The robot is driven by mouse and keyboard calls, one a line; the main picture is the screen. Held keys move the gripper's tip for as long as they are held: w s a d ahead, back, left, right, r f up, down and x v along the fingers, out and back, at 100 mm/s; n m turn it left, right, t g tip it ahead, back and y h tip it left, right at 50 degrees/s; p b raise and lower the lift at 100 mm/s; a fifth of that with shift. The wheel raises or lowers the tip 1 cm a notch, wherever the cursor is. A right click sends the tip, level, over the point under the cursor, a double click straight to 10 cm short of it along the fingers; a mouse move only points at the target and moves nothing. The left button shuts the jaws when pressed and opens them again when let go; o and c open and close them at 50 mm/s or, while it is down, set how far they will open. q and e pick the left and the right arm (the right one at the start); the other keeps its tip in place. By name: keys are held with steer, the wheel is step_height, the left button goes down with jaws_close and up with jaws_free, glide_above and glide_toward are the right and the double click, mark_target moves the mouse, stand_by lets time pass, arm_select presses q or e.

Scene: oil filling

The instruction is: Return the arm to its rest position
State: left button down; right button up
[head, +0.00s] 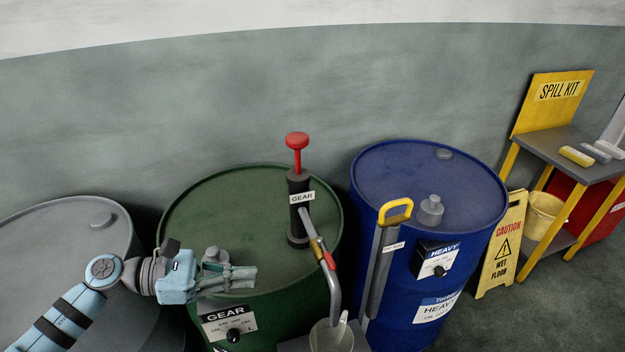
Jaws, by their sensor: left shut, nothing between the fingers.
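My left gripper (243,278) comes in from the left on a light blue arm. It is in front of the green drum (200,215), over the near part of its top as seen here. Its fingers point right and are closed with nothing between them. My right gripper is not in view. On the green drum stands a black pump (299,220) with a red knob (297,139) and a "GEAR" label. Its curved spout reaches down to a pale jug (331,338) at the bottom edge, which is cut off by the frame.
A grey drum (50,240) stands at the left. A blue "HEAVY" drum (400,165) stands right of the green one, with a yellow-handled grey tool (378,275) in front. A yellow wet floor sign (502,245) and the spill kit shelf (560,143) are at the right.

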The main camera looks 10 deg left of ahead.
arm_select(q)
steer(key=w+a+r+n+t+y, duration=0.25)
steer(key=n+t, duration=0.35)
steer(key=n, duration=0.4)
steer(key=w+a+r+n+t+y, duration=0.1)
steer(key=w+r+n+t+y, duration=0.2)
steer(key=n+t, duration=0.5)
steer(key=s+a+f+n+g+y, duration=0.25)
steer(key=f+n+y, duration=0.35)
steer(key=n, duration=0.4)
steer(key=s+a+f+n+g+y, duration=0.1)
steer(key=a+f+n+g+y, duration=0.25)
steer(key=f+n+y, duration=0.45)
steer(key=s+d+f+n+g+h, duration=0.25)
steer(key=s+f+n+g, duration=0.3)
steer(key=s, duration=0.45)
steer(key=s+d+f+n+g+h, duration=0.2)
steer(key=s+d+f+n+g, duration=0.25)
steer(key=s+f+n, duration=0.35)
steer(key=s+a+f+g, duration=0.1)
steer(key=s+f, duration=0.1)
steer(key=f, duration=0.7)
steer(key=s+a+f+g, duration=0.1)
steer(key=s+a+f, duration=0.1)
steer(key=f, duration=0.8)
steer(key=s+f+g, duration=0.1)
steer(key=s+f, duration=1)
steer(key=s, duration=0.2)
steer(key=shift+s+m, duration=0.3)
steer(key=shift+m, duration=0.05)
